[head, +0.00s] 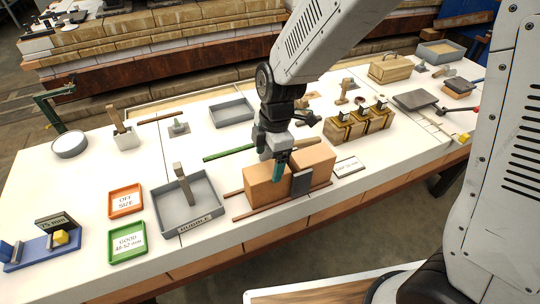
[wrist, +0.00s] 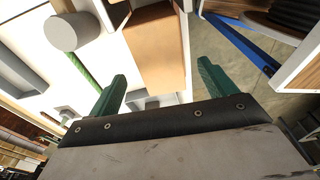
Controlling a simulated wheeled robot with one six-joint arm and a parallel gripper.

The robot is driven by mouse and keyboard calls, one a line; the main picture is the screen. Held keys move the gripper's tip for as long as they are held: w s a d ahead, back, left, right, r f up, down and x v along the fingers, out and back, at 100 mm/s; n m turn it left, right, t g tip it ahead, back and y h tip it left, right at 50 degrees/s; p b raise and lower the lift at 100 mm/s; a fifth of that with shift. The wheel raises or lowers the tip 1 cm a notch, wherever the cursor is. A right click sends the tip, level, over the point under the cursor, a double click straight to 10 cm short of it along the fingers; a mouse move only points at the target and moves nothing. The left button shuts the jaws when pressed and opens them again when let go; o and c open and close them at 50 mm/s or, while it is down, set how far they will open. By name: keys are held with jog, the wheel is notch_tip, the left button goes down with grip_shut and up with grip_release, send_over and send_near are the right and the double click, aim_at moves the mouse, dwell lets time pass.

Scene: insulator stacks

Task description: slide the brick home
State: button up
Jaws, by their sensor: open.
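Two tan brick-like blocks sit in line between thin wooden rails near the table's front edge. The left block (head: 264,187) and right block (head: 313,162) have a small gap between them. A dark grey plate (head: 301,183) stands upright at the front of that gap. My gripper (head: 279,165) is low over the left block's right end, with a teal finger down at its front side. In the wrist view the fingers (wrist: 160,85) are spread apart, with a tan block (wrist: 156,45) beyond them. Contact with the block cannot be told.
A grey rubble tray (head: 160,215) with an upright tool stands to the left, beside orange (head: 126,185) and green (head: 111,243) trays. A green bar (head: 230,153) lies behind the left block. A label card (head: 348,166) and strapped blocks (head: 345,127) are to the right.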

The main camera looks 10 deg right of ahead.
aim_at(266, 178)
jog(key=f, duration=0.7)
jog(key=shift+s+a+f, duration=0.1)
jog(key=shift+a+f, duration=0.1)
jog(key=shift+a, duration=0.2)
jog(key=c, duration=1.4)
jog(key=shift+w+d, duration=0.15)
jog(key=shift+d, duration=0.45)
jog(key=shift+w+d, duration=0.15)
jog(key=shift+d, duration=0.4)
jog(key=o, duration=1.4)
